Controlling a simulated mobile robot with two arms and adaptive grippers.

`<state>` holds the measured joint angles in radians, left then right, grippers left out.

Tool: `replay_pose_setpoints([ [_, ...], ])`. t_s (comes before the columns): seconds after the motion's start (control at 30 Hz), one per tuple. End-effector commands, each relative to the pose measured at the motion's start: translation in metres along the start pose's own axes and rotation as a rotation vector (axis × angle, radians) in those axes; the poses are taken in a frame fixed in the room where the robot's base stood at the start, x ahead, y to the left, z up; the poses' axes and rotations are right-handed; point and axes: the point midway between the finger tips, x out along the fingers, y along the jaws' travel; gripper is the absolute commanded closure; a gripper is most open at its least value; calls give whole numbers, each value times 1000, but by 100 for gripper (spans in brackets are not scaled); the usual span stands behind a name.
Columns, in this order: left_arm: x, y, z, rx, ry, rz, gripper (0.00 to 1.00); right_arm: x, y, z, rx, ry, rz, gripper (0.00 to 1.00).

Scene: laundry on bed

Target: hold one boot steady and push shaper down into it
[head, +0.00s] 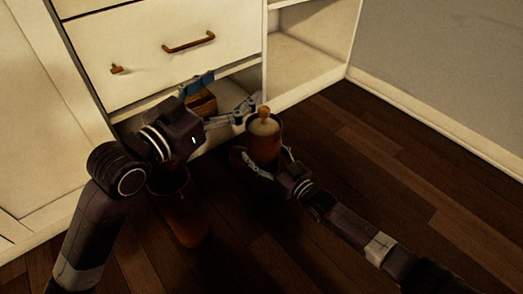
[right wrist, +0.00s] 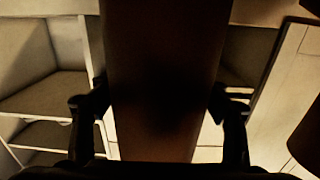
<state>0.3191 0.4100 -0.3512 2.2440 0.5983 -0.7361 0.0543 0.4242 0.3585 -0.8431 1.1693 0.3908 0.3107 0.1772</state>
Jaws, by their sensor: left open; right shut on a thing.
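A brown boot (head: 265,151) stands upright on the floor in front of the cabinet. A pale shaper (head: 264,124) with a round wooden knob (head: 264,112) sits in its top opening, the knob above the rim. My right gripper (head: 268,169) is shut around the boot's shaft; in the right wrist view the shaft (right wrist: 165,80) fills the space between its fingers. My left gripper (head: 233,92) is open, left of the shaper, one finger reaching close to the boot's rim; I cannot tell if it touches. The boot's foot is dark and hard to see.
A second brown boot (head: 183,212) stands at left, partly behind my left arm. A striped wooden object (head: 202,103) sits by the cabinet's low shelf, partly hidden by my left gripper. The white cabinet (head: 130,60) closes off the back. The floor (head: 420,180) at right is clear.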

Motion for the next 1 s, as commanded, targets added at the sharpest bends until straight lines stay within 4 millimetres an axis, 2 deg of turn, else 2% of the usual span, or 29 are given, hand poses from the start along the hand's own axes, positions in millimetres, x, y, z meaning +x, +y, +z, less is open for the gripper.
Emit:
replay_pose_setpoints([
  [0.17,0,0,0,-1,0,0,17,0,0,0,1,1,0,71],
  [0.2,0,0,0,-1,0,0,17,0,0,0,1,1,0,26],
  [0.37,0,0,0,-1,0,0,17,0,0,0,0,1,0,9],
  [0.73,0,0,0,-1,0,0,17,-5,0,0,0,0,0,9],
  [0.87,0,0,0,-1,0,0,17,-22,1,1,1,-1,1,9],
  [1.0,0,0,0,-1,0,0,17,-52,0,2,1,-3,1,9],
])
